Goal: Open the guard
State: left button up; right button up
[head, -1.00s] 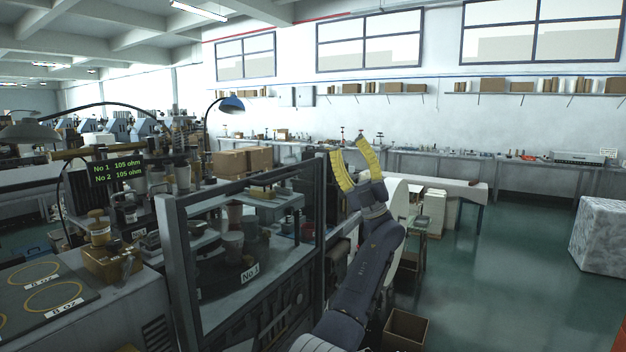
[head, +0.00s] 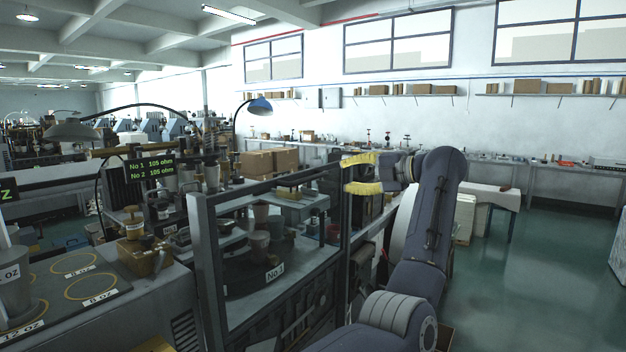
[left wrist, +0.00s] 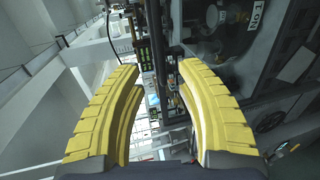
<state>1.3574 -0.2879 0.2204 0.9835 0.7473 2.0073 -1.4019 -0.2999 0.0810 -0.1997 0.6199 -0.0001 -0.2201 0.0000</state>
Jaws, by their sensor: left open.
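The guard (head: 208,265) is a dark grey frame with upright posts and a top bar, in front of the machine marked No.1 (head: 268,276). It stands in the middle of the head view and looks closed across the machine's front. My left gripper (head: 345,173) is open, with its yellow fingers pointing left at the guard's far right post. In the left wrist view the open fingers (left wrist: 159,68) have a dark upright bar (left wrist: 160,35) beyond the gap between them. I cannot tell whether they touch it. My right gripper is not in view.
A bench with ringed cup places (head: 75,283) is at the left front. Cardboard boxes (head: 257,162) stand behind the machine. Open green floor (head: 560,260) lies to the right.

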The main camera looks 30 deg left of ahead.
aim_at(314, 178)
pick_arm(q)
jog(key=x, duration=1.3)
jog(key=shift+c, duration=0.2)
grip_shut()
